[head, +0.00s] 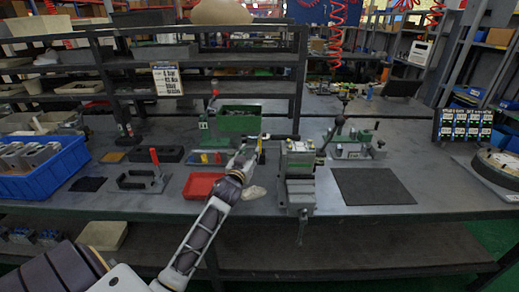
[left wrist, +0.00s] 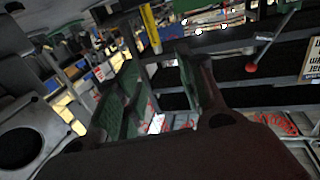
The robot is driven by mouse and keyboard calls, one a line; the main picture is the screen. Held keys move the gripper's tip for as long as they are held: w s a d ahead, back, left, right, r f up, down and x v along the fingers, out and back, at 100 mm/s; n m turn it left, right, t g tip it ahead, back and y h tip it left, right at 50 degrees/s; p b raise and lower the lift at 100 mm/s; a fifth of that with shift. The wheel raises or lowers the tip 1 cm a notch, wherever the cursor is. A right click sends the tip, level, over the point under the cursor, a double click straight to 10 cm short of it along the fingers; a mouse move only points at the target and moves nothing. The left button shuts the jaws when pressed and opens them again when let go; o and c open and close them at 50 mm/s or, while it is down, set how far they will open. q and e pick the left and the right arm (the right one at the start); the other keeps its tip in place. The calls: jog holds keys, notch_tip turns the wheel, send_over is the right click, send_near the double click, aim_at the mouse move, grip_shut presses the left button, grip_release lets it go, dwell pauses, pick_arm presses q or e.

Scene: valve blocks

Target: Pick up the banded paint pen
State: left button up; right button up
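The banded paint pen, a slim yellow piece with dark ends, appears to stand upright on the bench just right of my left gripper (head: 246,152) in the head view (head: 261,147). In the left wrist view a yellow pen-like piece with dark bands (left wrist: 150,27) shows between and beyond the fingertips. My left gripper's fingers, with green inner pads, are spread apart in the wrist view (left wrist: 160,65), with nothing seen held between them. I cannot tell whether a finger touches the pen. My right gripper is not in view.
A green bin (head: 238,119) stands behind the gripper and a red tray (head: 202,185) lies at its left. A green and grey vise (head: 299,178) stands close at right. A dark mat (head: 372,187) lies farther right. A blue crate (head: 47,178) is at the far left.

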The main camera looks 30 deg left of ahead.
pick_arm(q)
send_near(259, 139)
jog(key=shift+a+x, duration=0.2)
jog(key=shift+x, duration=2.5)
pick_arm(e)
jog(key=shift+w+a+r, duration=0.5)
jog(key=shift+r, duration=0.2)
pick_arm(q)
jog(key=shift+w+b, duration=0.15)
jog(key=shift+b, duration=0.15)
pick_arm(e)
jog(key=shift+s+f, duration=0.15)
pick_arm(q)
jog(key=shift+x, duration=1.2)
jog(key=shift+b+x, duration=0.3)
jog(key=shift+x, duration=0.95)
jog(key=shift+d+f, duration=0.1)
jog(key=shift+d, duration=0.05)
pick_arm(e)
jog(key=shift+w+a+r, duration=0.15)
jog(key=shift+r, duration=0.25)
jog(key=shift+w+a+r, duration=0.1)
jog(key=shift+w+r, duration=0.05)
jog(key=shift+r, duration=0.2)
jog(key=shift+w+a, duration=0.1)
